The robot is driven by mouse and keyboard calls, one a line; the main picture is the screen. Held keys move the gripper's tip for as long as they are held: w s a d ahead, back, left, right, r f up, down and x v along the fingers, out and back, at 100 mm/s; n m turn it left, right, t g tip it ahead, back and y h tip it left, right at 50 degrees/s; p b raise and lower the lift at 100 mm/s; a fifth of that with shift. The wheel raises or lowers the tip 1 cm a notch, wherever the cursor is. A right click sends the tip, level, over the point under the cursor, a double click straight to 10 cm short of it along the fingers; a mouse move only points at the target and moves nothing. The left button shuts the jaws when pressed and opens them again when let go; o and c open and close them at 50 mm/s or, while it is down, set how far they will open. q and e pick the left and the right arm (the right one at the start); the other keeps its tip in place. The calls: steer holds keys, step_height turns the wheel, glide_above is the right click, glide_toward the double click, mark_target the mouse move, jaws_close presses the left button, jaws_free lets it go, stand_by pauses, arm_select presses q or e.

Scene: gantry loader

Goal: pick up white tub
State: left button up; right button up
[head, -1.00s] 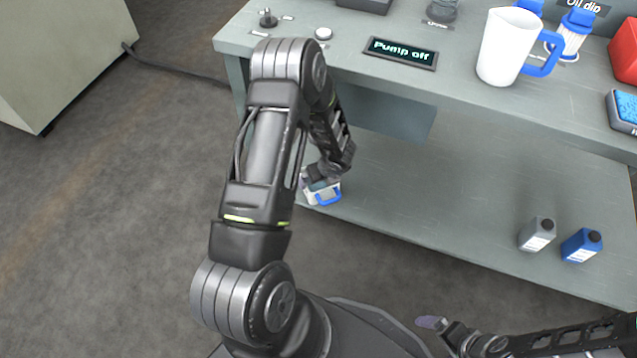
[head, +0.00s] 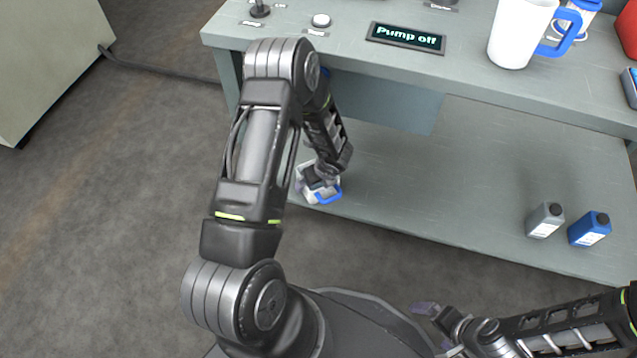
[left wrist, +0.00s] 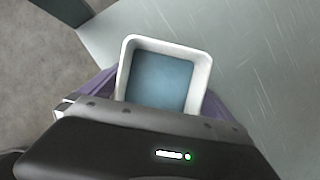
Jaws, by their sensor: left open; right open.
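The white tub (head: 311,196) is at the left front of the lower shelf, with a blue handle-like part (head: 329,196) on its near side. In the left wrist view the tub (left wrist: 203,62) shows from above, with a bluish interior or filling. My left gripper (head: 318,180) is down at the tub, partly covering it. In the left wrist view the purple fingers of this gripper (left wrist: 163,98) are open, one on each side of the tub; contact cannot be told. My right gripper (head: 432,325) is open and empty at the bottom, away from the tub.
A grey bottle (head: 545,220) and a blue bottle (head: 590,229) stand on the lower shelf (head: 450,190) at right. The upper worktop (head: 470,75) overhangs behind, carrying a white jug (head: 520,35) and a "Pump off" display (head: 405,37). The shelf middle is clear.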

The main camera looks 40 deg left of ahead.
arm_select(q)
steer(key=shift+c, duration=0.2)
steer(key=c, duration=1.1)
steer(key=shift+r, duration=0.1)
steer(key=shift+c, duration=0.2)
arm_select(e)
steer(key=shift+r, duration=0.1)
